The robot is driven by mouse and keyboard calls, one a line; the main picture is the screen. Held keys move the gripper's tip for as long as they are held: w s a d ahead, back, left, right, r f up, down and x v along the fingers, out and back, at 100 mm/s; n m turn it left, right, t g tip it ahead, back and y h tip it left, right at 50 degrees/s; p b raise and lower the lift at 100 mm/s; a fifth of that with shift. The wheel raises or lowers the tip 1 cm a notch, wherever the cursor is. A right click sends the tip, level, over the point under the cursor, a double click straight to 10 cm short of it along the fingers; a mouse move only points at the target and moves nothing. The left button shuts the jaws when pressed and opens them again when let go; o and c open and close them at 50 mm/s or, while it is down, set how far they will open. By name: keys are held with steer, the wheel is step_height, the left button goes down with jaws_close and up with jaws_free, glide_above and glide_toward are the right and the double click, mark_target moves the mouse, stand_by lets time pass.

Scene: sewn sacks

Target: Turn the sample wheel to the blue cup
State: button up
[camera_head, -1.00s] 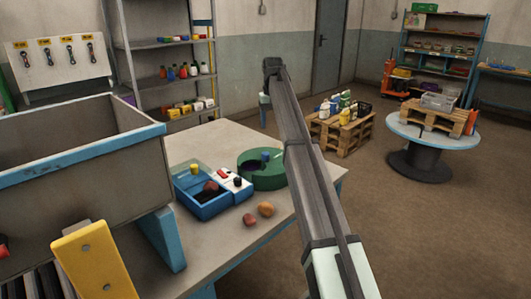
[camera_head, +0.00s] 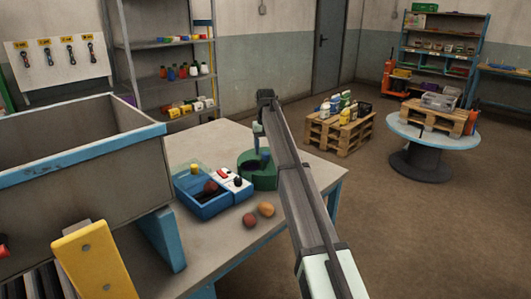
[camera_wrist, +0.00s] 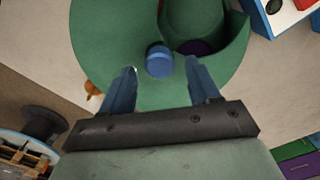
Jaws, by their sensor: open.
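The sample wheel is a round green drum (camera_head: 258,180) on the table; its green top (camera_wrist: 105,38) fills much of the wrist view. A blue knob (camera_wrist: 158,61) stands up from the top. Beside it a cut-out in the green shows something dark purple (camera_wrist: 196,47) inside. I see no blue cup that I can make out. My gripper (camera_wrist: 161,70) is open over the wheel, with its two blue fingers on either side of the knob and no clear contact. In the head view my gripper (camera_head: 258,140) comes down over the wheel and partly hides it.
A blue tray (camera_head: 208,208) with a white button panel (camera_head: 235,184) stands just left of the wheel. Two round fruit-like things (camera_head: 258,214) lie in front. A large grey bin (camera_head: 85,150) stands at the left. The table's right edge is close to the wheel.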

steer(key=shift+f, duration=1.05)
jaws_close()
